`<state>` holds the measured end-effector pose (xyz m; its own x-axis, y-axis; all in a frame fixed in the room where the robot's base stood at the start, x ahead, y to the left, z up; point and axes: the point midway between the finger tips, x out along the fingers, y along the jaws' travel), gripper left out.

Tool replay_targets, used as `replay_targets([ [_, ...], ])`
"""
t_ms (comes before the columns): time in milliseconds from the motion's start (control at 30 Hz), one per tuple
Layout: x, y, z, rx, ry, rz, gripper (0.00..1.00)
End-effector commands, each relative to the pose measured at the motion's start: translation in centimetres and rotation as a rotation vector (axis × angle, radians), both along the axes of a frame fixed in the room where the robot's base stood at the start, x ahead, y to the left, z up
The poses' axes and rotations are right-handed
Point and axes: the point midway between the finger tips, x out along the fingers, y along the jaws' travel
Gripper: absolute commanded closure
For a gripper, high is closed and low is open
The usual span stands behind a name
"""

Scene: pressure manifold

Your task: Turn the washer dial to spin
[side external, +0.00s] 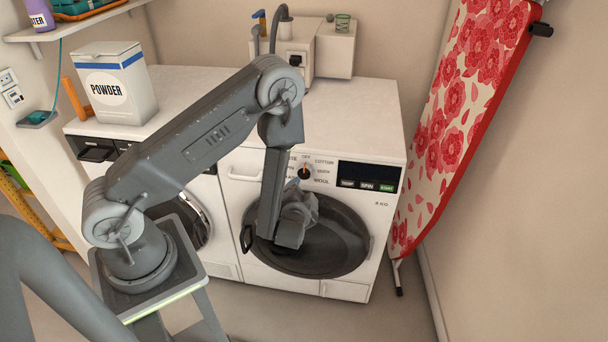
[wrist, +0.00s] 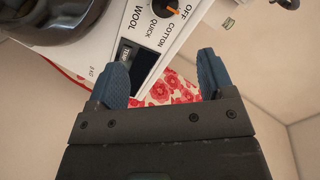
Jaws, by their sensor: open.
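The white washer (side external: 350,280) stands on the right of the side view, with its round dark door below the panel. Its black dial (side external: 305,173) has an orange mark that points up toward OFF. COTTON, QUICK and WOOL are readable on the dial's right; labels on its left are partly hidden by my arm. In the wrist view the dial (wrist: 172,4) is cut by the top edge. My gripper (wrist: 162,75) is open and empty, its blue fingers apart.
A display with TEMP, SPIN and START buttons (side external: 368,180) is right of the dial. A second white machine (side external: 215,215) stands left, with a powder box (side external: 125,110) on top. A floral ironing board (side external: 455,110) leans at the right wall.

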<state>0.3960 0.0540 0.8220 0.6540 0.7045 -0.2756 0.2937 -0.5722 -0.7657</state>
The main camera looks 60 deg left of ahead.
Motion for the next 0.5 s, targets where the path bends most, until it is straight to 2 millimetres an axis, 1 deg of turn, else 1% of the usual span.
replay_targets([
  [33,-0.5,0.2,-0.5,0.037,0.010,0.001,0.25],
  [100,-0.9,0.5,-0.8,0.074,0.014,0.005,0.25],
  [200,-0.8,0.9,-1.0,0.094,0.016,0.007,0.25],
  [367,0.4,2.4,-1.4,0.092,0.014,0.011,0.25],
  [500,2.2,4.5,-2.0,0.091,0.013,0.012,0.25],
])
